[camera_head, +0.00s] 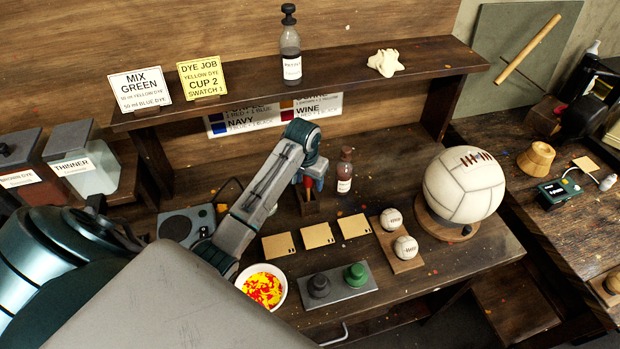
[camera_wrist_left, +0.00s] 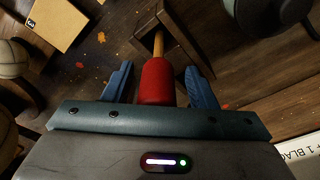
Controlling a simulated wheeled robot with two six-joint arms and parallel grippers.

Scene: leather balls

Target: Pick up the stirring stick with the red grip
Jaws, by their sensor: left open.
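The stirring stick's red grip (camera_wrist_left: 156,82) points up toward my left wrist camera. Its pale wooden shaft (camera_wrist_left: 158,44) goes down into a dark wooden holder (camera_wrist_left: 146,24). In the head view the holder (camera_head: 310,206) stands on the bench below the shelf. My left gripper (camera_wrist_left: 160,85) is open, with a blue finger on each side of the red grip and a visible gap on both sides. In the head view the left gripper (camera_head: 313,184) is directly above the holder, and a bit of the red grip (camera_head: 308,182) shows between the fingers. My right gripper is out of view.
A brown bottle (camera_head: 345,172) stands close to the right of the holder. Tan cards (camera_head: 317,236) lie in front. A bowl of red and yellow bits (camera_head: 264,287), a grey block with knobs (camera_head: 340,290) and a large white ball (camera_head: 464,186) are nearby. The shelf (camera_head: 390,88) runs behind.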

